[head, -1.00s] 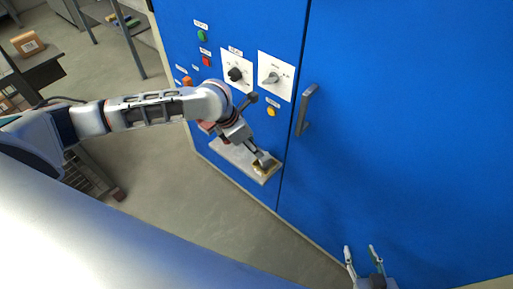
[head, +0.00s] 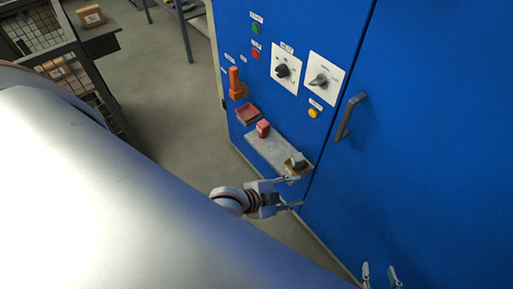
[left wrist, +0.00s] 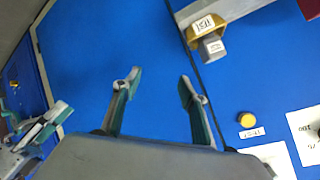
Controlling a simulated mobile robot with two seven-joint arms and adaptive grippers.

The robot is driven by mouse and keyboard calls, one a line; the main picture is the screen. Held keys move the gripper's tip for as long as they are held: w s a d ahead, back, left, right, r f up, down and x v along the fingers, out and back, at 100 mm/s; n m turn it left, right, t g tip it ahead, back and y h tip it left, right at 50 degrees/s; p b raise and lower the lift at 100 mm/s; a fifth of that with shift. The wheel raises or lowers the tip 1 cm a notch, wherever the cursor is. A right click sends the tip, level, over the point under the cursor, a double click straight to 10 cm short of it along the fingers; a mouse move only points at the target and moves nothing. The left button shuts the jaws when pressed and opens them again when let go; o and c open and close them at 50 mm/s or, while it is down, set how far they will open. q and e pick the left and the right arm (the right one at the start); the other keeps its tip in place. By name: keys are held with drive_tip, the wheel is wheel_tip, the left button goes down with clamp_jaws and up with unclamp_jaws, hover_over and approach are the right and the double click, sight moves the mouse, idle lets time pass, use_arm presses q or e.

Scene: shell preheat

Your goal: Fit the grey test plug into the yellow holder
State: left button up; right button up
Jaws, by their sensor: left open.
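The grey test plug (head: 298,159) sits at the yellow holder (head: 290,169), at the right end of a small shelf on the blue cabinet. In the left wrist view the plug (left wrist: 213,47) shows a white label and projects from the yellow holder (left wrist: 200,27). I cannot tell how deeply it is seated. My left gripper (head: 298,191) is open and empty, just below and in front of the holder, apart from the plug. Its spread fingers also show in the left wrist view (left wrist: 158,87). My right gripper (head: 380,272) is open and empty at the lower right.
The shelf (head: 270,150) also carries a red block (head: 263,128). A red tray (head: 247,114) and an orange handle (head: 235,84) are to its left. Knobs, a yellow button (head: 313,113) and a grey door handle (head: 351,116) are above. The cabinet front right of the shelf is clear.

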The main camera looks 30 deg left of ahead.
use_arm(q)
drive_tip(key=s+a+f+n+y, duration=0.3)
drive_tip(key=s+a+f+n, duration=0.1)
drive_tip(key=s+a+n, duration=0.4)
drive_tip(key=shift+a+f+n, duration=0.2)
drive_tip(key=shift+n, duration=0.3)
drive_tip(key=shift+s, duration=0.1)
drive_tip(key=shift+c, duration=0.4)
